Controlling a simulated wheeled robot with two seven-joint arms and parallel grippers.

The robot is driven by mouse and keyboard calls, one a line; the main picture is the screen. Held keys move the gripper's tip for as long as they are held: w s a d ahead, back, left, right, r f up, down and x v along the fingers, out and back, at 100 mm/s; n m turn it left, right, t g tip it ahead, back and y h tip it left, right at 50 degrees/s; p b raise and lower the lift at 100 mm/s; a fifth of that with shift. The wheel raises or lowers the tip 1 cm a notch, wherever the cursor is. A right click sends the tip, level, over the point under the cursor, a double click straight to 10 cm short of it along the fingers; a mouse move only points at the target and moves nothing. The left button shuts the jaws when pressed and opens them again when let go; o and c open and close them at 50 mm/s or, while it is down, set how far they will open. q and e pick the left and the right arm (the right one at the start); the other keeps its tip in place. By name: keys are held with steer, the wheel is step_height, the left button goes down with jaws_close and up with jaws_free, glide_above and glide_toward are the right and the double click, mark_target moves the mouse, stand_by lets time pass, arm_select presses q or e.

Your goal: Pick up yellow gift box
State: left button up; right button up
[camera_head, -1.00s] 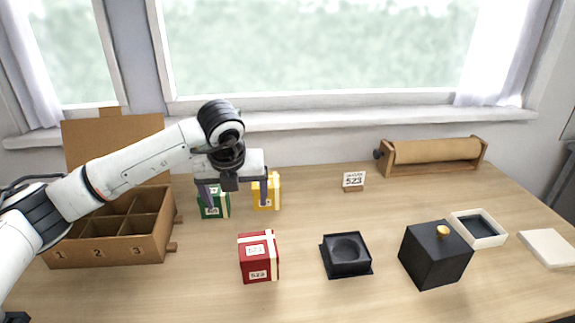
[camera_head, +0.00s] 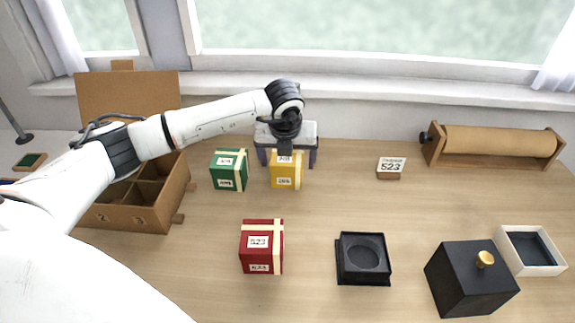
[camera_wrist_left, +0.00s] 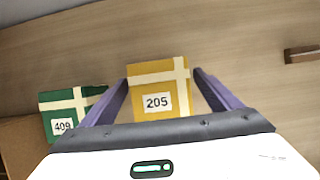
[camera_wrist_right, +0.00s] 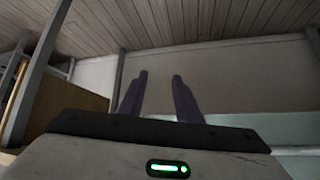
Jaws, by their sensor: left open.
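The yellow gift box (camera_head: 286,176) stands on the table, with a pale ribbon and a white label. My left gripper (camera_head: 287,160) is open at the box, one finger on each side. In the left wrist view, the box (camera_wrist_left: 158,92), labelled 205, sits between the two purple fingers (camera_wrist_left: 161,78), with a gap visible at the right finger. Whether the left finger touches it I cannot tell. My right gripper (camera_wrist_right: 160,78) shows only in its own wrist view, fingers apart and empty, away from the table objects.
A green gift box (camera_head: 229,170) stands close left of the yellow one. A red gift box (camera_head: 262,247) is in front. A compartmented cardboard box (camera_head: 150,215) is at left. A black tray (camera_head: 363,258), black box (camera_head: 470,280), white tray (camera_head: 530,250), number sign (camera_head: 391,168) and paper roll (camera_head: 497,143) are at right.

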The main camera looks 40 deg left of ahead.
arm_select(q)
steer(key=shift+x, duration=1.2)
steer(key=shift+w, duration=0.1)
steer(key=c, duration=1.3)
